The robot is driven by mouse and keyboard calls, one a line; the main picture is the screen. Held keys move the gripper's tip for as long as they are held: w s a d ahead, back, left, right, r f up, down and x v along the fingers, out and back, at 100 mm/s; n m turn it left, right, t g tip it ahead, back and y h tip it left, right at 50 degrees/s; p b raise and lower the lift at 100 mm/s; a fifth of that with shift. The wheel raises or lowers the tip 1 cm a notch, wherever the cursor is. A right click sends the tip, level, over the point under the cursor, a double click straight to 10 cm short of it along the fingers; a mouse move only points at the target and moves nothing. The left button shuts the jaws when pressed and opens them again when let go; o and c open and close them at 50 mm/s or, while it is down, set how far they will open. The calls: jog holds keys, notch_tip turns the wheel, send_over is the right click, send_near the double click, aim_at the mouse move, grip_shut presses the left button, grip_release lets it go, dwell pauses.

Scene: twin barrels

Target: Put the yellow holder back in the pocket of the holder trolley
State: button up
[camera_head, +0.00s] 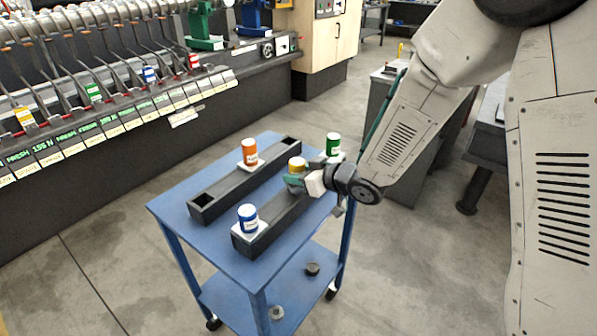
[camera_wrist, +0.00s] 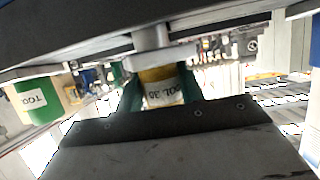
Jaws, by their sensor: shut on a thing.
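The yellow holder (camera_head: 296,164) is at the front dark rack (camera_head: 268,226) on the blue trolley (camera_head: 180,205), between a blue-labelled holder (camera_head: 248,216) and a green-labelled holder (camera_head: 333,143). My gripper (camera_head: 297,181) is shut on the yellow holder, reaching in from the right. In the wrist view the yellow holder (camera_wrist: 160,86), with a printed white label, sits between the green fingers, and a white flange shows above it. The gripper hides the rack just below the holder, so I cannot tell whether it is seated in a pocket.
An orange-labelled holder (camera_head: 250,152) stands on the rear rack (camera_head: 205,206), which has open pockets at both ends. The green-labelled holder is close by in the wrist view (camera_wrist: 38,100). A long machine (camera_head: 110,110) runs along the left. Floor is clear around the trolley's front.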

jog(key=shift+f, duration=0.85)
jog(key=o, duration=1.2)
jog(key=v, duration=0.7)
jog(key=shift+s+d+r, duration=0.2)
jog(key=shift+d, duration=0.1)
